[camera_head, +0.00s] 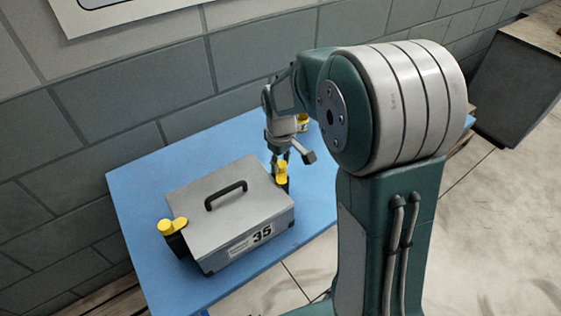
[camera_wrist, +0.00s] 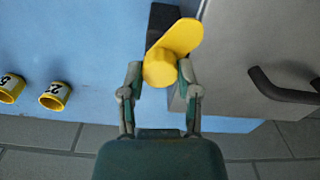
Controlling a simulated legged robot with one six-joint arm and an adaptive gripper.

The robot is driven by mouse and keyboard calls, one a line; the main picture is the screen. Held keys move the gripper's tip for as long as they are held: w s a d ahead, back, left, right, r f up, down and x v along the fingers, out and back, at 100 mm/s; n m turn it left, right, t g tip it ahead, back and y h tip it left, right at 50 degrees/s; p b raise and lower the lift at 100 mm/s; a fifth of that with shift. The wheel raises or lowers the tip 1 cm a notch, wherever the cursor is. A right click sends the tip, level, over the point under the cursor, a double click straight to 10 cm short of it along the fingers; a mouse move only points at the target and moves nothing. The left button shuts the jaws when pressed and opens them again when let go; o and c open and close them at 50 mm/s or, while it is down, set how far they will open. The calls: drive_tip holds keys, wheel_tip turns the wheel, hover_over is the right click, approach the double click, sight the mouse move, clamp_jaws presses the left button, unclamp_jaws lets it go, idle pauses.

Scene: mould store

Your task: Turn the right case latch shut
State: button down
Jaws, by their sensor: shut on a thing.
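The grey case (camera_head: 230,205) stands on the blue table with its lid down, a black handle on top and a "35" label in front. The right case latch (camera_head: 282,168) is a yellow piece on a dark block at the case's right side. My gripper (camera_head: 280,156) is over it, pointing down. In the wrist view my gripper (camera_wrist: 159,70) has its fingers on either side of the latch's round knob (camera_wrist: 160,67), shut on it. The latch's flat arm slants from the knob toward the case edge (camera_wrist: 215,70). The left latch (camera_head: 172,225) is yellow, its arm pointing to the lid.
The blue table (camera_head: 145,185) is clear behind the case. Yellow numbered ring-like pieces (camera_wrist: 55,96) lie near the table's wall-side edge; one yellow piece (camera_head: 303,122) also shows behind my gripper. A grey block wall (camera_head: 110,95) runs behind the table. A dark box (camera_head: 512,85) stands at far right.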

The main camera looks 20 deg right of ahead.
sight(280, 163)
drive_tip(key=m, duration=0.5)
drive_tip(key=shift+m, duration=0.4)
drive_tip(key=m, duration=0.5)
drive_tip(key=shift+f, duration=0.1)
drive_tip(key=shift+m, duration=0.4)
drive_tip(key=shift+c, duration=1.5)
unclamp_jaws()
wheel_tip(280, 163, up, 12)
drive_tip(key=shift+a, duration=0.1)
